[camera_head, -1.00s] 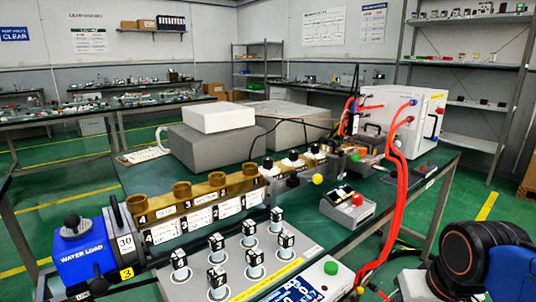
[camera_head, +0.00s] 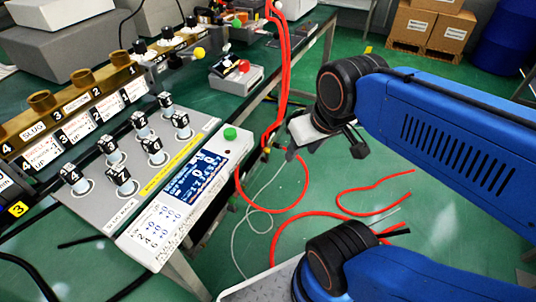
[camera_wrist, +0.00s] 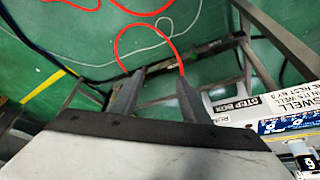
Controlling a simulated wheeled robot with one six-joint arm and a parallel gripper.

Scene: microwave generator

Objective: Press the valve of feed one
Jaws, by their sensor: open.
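My gripper (camera_head: 328,148) hangs over the green floor to the right of the bench in the head view. Its two dark fingers stand apart with nothing between them in the wrist view (camera_wrist: 156,84). A brass guide (camera_head: 80,104) with ports numbered one to four lies on the bench at the left; port one is at its far end. White-bodied parts with black tops (camera_head: 167,33) sit beyond port one, and a yellow knob (camera_head: 200,53) is nearby. I cannot tell which part is the valve of feed one. My gripper is well apart from all of these.
A small box with a red button (camera_head: 244,66) stands behind. Red hoses (camera_head: 283,75) hang at the bench edge.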

